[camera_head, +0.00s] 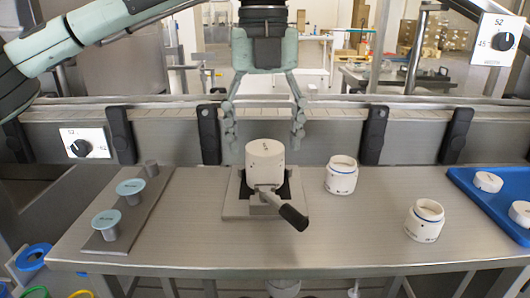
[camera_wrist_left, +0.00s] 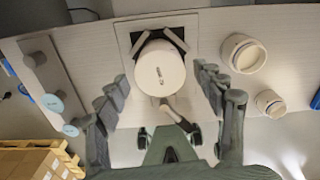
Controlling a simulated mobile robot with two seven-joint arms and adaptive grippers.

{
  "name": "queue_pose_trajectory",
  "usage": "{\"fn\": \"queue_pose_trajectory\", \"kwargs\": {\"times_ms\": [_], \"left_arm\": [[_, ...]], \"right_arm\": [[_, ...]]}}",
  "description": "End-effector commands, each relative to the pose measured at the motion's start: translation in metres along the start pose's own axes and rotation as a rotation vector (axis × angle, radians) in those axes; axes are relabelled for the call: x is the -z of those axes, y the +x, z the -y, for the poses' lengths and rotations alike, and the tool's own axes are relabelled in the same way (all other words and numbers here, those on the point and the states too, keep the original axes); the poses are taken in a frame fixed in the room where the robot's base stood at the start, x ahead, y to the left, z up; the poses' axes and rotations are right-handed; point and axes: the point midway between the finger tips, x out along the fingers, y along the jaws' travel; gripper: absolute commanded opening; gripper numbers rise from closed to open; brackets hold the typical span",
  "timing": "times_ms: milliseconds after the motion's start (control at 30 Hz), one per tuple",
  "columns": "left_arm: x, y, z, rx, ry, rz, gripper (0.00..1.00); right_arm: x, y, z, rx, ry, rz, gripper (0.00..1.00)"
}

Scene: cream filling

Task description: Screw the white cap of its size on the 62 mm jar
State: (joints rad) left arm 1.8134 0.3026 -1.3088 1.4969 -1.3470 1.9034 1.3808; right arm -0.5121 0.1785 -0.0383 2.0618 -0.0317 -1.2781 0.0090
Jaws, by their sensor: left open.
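A white cylinder (camera_head: 264,162), which looks like a jar with a white cap on top, stands upright in a clamp (camera_head: 236,203) with a black handle (camera_head: 292,216). Its top carries small print that I cannot read surely, and I cannot tell how tightly the cap sits. In the left wrist view the round white top (camera_wrist_left: 160,70) lies between the fingers. My left gripper (camera_head: 264,137) points down just above it, open and empty, one finger on either side. Two white jars with blue rings, open at the top, stand to the right: one (camera_head: 341,177) near the clamp, one (camera_head: 425,222) closer to the front.
A blue tray (camera_head: 462,178) at the right holds white caps (camera_head: 489,182). Dark brackets line the back rail. The table's front middle is clear.

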Motion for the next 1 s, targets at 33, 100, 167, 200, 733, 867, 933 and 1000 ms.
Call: {"fn": "queue_pose_trajectory", "kwargs": {"times_ms": [33, 100, 167, 200, 733, 867, 933, 1000], "left_arm": [[0.000, 0.000, 0.000, 0.000, -0.023, 0.001, 0.69], [0.000, 0.000, 0.000, 0.000, -0.037, 0.000, 0.69], [0.000, -0.001, 0.000, 0.000, -0.038, 0.000, 0.69], [0.000, -0.001, 0.000, 0.000, -0.037, 0.000, 0.69], [0.000, 0.001, 0.000, 0.002, -0.436, 0.007, 0.69], [0.000, 0.000, 0.000, 0.001, -0.520, 0.006, 0.69], [0.000, 0.000, 0.000, 0.001, -0.536, 0.006, 0.69], [0.000, -0.001, 0.000, 0.001, -0.538, 0.006, 0.69]], "right_arm": [[0.000, 0.001, 0.000, 0.000, 0.000, 0.000, 0.68], [0.000, 0.001, 0.000, 0.000, 0.000, 0.000, 0.68], [0.000, 0.001, 0.000, 0.000, 0.000, 0.000, 0.68], [0.000, 0.001, 0.000, 0.000, 0.000, 0.000, 0.68], [-0.005, 0.018, 0.003, 0.000, 0.000, 0.000, 0.68], [-0.005, 0.020, 0.004, 0.000, 0.000, 0.000, 0.68], [-0.005, 0.020, 0.003, 0.000, 0.000, 0.000, 0.68], [-0.005, 0.020, 0.003, 0.000, 0.000, 0.000, 0.68]]}}
